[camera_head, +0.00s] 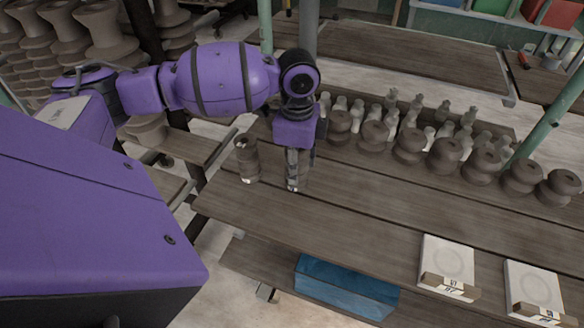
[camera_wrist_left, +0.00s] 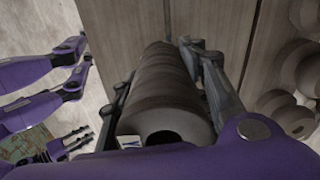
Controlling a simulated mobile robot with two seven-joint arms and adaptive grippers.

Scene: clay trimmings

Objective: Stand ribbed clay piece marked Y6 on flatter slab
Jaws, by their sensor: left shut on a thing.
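A brown ribbed clay piece with a hole in its end (camera_wrist_left: 162,95) fills the middle of the left wrist view, between the two dark fingers. My left gripper (camera_head: 293,183) is shut on it and points down at the table's left part in the head view, where fingers mostly hide the piece. Another ribbed clay piece (camera_head: 246,157) stands upright just left of the gripper, with a pale mark low down. No mark is legible as Y6. Two pale square slabs, a left one (camera_head: 449,253) and a right one (camera_head: 532,280), lie at the front right, each with a round outline and a labelled front block.
Several rounded clay pots (camera_head: 445,155) line the table (camera_head: 350,215), with small pale figures behind them. A blue crate (camera_head: 345,287) sits below the front edge. A green post (camera_head: 545,125) rises at right. Bare planks lie between gripper and slabs. Purple, dark-fingered parts show left in the wrist view.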

